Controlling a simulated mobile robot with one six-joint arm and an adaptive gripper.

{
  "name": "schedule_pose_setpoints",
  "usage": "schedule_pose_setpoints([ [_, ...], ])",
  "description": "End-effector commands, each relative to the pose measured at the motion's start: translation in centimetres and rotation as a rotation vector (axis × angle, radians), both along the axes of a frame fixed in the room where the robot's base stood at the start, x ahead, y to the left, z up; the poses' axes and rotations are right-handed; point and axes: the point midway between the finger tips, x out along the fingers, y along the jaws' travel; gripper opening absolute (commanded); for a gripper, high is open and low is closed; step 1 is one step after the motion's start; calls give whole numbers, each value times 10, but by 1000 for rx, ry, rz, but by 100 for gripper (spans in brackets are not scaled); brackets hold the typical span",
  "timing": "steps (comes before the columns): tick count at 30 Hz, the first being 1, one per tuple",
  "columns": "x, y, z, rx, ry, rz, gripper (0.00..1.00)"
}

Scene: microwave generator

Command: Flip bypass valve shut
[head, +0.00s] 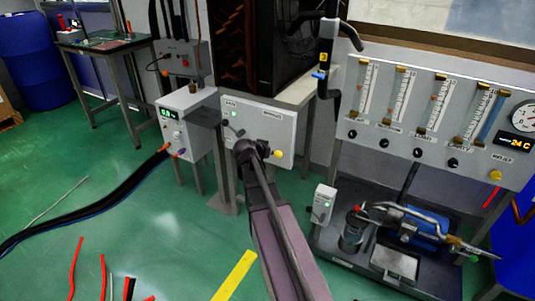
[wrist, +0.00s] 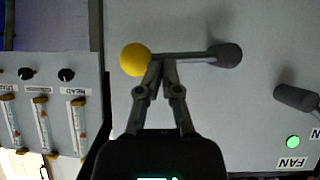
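The bypass valve lever is on the light grey panel (head: 285,130). It has a yellow ball knob (head: 278,154), also seen in the wrist view (wrist: 135,60), and a thin grey rod (wrist: 190,55). The rod runs level to a dark round hub (wrist: 229,55) on the right of the wrist view. My gripper (wrist: 162,66) has its fingertips drawn together at the rod, just beside the knob. No held thing shows between the tips, and I cannot tell whether they touch the rod. In the head view, my gripper (head: 247,150) hides part of the lever.
A second dark handle (wrist: 295,97) and a green lamp (wrist: 293,142) labelled FAN are on the same panel. A flowmeter board (head: 425,125) stands to the right. A control box (head: 188,120) with thick cables is to the left.

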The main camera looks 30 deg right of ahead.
Motion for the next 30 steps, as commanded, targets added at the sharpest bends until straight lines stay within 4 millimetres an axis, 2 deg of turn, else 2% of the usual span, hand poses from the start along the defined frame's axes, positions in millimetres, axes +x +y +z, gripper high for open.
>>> schedule_pose_setpoints([
  [11,-1,0,8,-4,3,-4,0],
  [25,-2,9,44,-2,1,0,0],
  [30,-13,29,57,-1,1,2,0],
])
